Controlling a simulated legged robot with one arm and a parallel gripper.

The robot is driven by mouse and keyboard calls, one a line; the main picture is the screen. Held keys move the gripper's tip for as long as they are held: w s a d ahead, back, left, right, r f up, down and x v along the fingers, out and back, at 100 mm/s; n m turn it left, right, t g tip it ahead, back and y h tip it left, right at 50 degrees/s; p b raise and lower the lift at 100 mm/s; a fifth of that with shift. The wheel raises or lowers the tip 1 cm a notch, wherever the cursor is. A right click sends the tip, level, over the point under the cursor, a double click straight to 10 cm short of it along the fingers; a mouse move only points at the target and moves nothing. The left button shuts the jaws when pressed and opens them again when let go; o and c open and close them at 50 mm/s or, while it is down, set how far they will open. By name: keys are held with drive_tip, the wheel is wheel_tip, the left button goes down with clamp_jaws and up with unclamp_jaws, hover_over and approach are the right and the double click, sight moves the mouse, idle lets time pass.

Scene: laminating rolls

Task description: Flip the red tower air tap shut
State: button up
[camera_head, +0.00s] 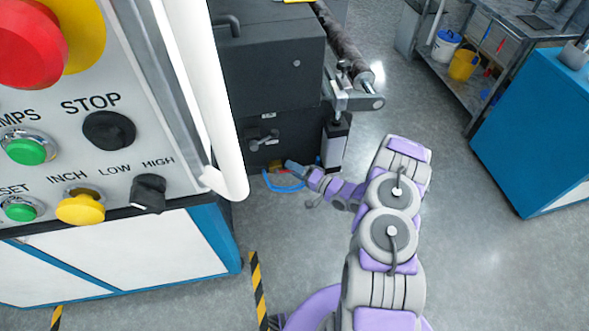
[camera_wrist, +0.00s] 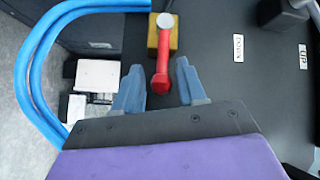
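The red tap handle (camera_wrist: 161,78) shows in the wrist view, joined to a brass-yellow body (camera_wrist: 155,47) with a round silver end at the top. It is set against a dark panel (camera_wrist: 222,75). My gripper (camera_wrist: 159,67) is open, with one blue-grey finger on each side of the handle. The handle's lower end lies between the fingers in the picture, with gaps on both sides. Whether it is at fingertip depth is hard to tell. In the head view my gripper (camera_head: 291,165) is low beside the dark machine, and the tap is mostly hidden.
A blue hose (camera_wrist: 30,75) loops left of the tap, near white blocks (camera_wrist: 97,74). Labels, one reading "UP" (camera_wrist: 303,57), are on the panel. A control panel (camera_head: 60,130) fills the head view's left. A grey cylinder (camera_head: 335,143) stands close to my gripper.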

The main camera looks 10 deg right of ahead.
clamp_jaws()
idle(0.3)
